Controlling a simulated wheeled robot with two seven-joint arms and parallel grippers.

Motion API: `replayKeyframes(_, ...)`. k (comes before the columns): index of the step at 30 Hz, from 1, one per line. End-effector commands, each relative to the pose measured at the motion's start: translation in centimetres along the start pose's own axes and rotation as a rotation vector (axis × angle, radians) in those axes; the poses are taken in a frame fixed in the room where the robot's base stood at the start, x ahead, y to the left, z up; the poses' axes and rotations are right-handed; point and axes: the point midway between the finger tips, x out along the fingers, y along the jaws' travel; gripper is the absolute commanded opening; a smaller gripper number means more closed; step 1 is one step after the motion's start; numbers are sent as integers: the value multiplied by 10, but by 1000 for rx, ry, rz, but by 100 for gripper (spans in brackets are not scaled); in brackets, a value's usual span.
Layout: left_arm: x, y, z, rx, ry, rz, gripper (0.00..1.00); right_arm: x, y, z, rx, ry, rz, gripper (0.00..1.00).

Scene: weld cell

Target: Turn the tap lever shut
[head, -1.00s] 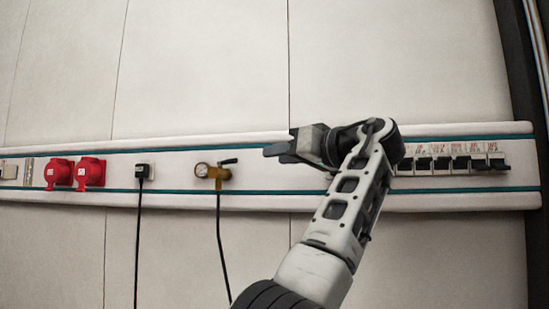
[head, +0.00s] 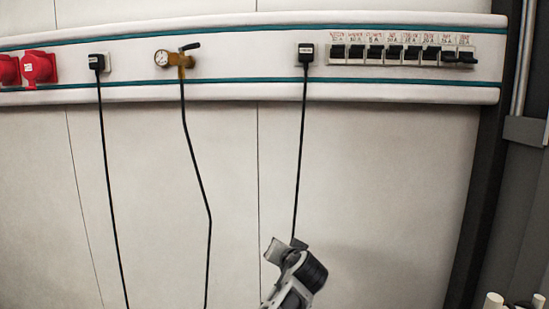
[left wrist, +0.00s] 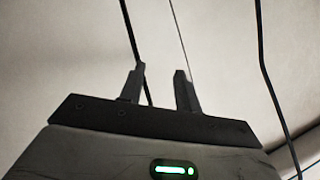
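The brass tap (head: 180,64) is on the wall rail at upper left in the head view, with a round white gauge (head: 161,57) at its left. Its black lever (head: 191,46) points right and slightly up, and a black hose (head: 194,145) hangs from it. The arm low in the middle of the head view appears to be my left; its hand (head: 275,250) is well below and right of the tap, clear of the lever. In the left wrist view my left gripper (left wrist: 160,75) has its fingers apart with nothing between them. The right gripper is out of view.
The rail (head: 230,90) also carries red sockets (head: 39,67), black plugs with hanging cables (head: 97,63) (head: 306,52) and a row of breakers (head: 400,53). A dark post (head: 487,170) stands at right. The wall below the rail is otherwise bare.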

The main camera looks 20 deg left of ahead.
Motion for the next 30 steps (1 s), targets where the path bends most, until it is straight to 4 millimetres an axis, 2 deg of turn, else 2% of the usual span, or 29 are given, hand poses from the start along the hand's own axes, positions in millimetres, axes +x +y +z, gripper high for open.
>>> replayKeyframes(1, -1, 21, 43, 24, -11, 69, 33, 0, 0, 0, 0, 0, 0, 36)
replayKeyframes(4, -13, 54, 111, 46, -15, 203, 33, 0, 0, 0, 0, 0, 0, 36)
replayKeyframes(6, -29, 73, 156, 51, -16, 293, 33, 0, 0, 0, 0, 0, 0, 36)
replayKeyframes(8, -47, 86, 193, 49, -17, 368, 33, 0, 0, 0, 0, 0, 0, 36)
replayKeyframes(9, -61, 93, 216, 44, -17, 417, 33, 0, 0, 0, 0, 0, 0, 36)
replayKeyframes(12, -101, 105, 269, 20, -20, 531, 33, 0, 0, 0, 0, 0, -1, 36)
replayKeyframes(15, -144, 109, 311, -18, -22, 630, 33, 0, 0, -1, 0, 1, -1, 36)
replayKeyframes(18, -184, 107, 339, -62, -27, 705, 33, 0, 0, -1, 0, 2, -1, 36)
replayKeyframes(22, -222, 101, 360, -112, -30, 765, 33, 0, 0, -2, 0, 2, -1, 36)
replayKeyframes(25, -238, 97, 366, -138, -32, 789, 33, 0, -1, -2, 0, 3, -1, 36)
replayKeyframes(30, -246, 95, 369, -151, -33, 800, 33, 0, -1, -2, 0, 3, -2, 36)
